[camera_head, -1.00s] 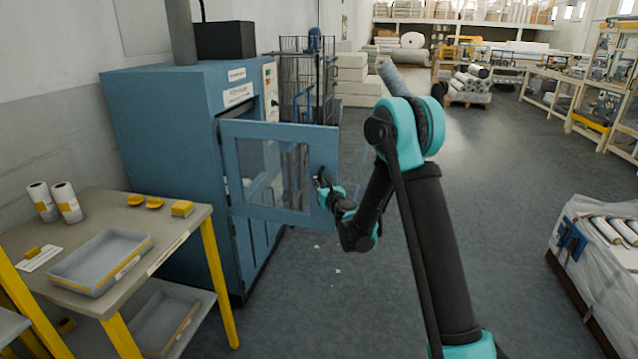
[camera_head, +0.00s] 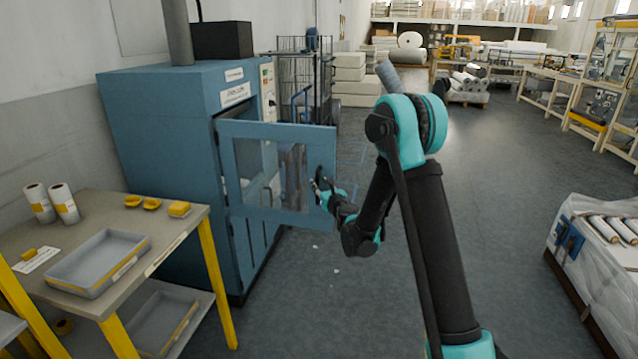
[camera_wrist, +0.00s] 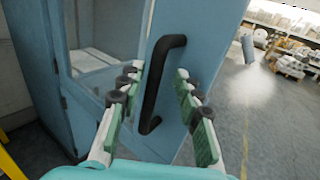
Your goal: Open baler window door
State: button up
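The blue baler (camera_head: 160,130) stands on the left. Its framed window door (camera_head: 262,208) is swung outward on its left-side hinges, with the opening partly visible behind it. The black bar handle (camera_wrist: 154,85) is on the door's free-edge side in the wrist view, where the door (camera_wrist: 205,40) fills the middle. My gripper (camera_wrist: 157,78) is open, with its green-padded fingers on both sides of the handle and visible gaps to it. In the head view my gripper (camera_head: 320,184) is at the door's right edge, small and partly hard to make out.
A worktable (camera_head: 120,235) with a grey tray (camera_head: 100,285) and white rolls (camera_head: 64,204) stands in front of the baler at left. A wrapped pallet (camera_head: 595,270) is at the right. The floor (camera_head: 480,180) beyond my arm is clear.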

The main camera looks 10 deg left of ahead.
jog(key=shift+v, duration=2.75)
jog(key=shift+d, duration=0.1)
jog(key=s+d+r+n+g, duration=0.1)
jog(key=s+d+n+g, duration=0.25)
jog(key=s+n, duration=0.45)
jog(key=s+d+r+n+g, duration=0.2)
jog(key=s+d+n, duration=0.3)
jog(key=n, duration=0.4)
jog(key=s+d+f+n+g+h, duration=0.2)
jog(key=s+d+f+n, duration=0.1)
jog(key=s+d, duration=0.4)
jog(key=s+d+f+n+g+h, duration=0.2)
jog(key=s+d+n, duration=0.4)
jog(key=s, duration=0.4)
jog(key=s+d+f+n+g+h, duration=0.2)
jog(key=s+d+f+n+h, duration=0.2)
jog(key=s, duration=0.5)
jog(key=d+f, duration=0.2)
jog(key=d, duration=0.1)
jog(key=shift+s+d+f+n, duration=0.15)
jog(key=shift+s+d+n, duration=0.05)
jog(key=shift+d+n, duration=0.1)
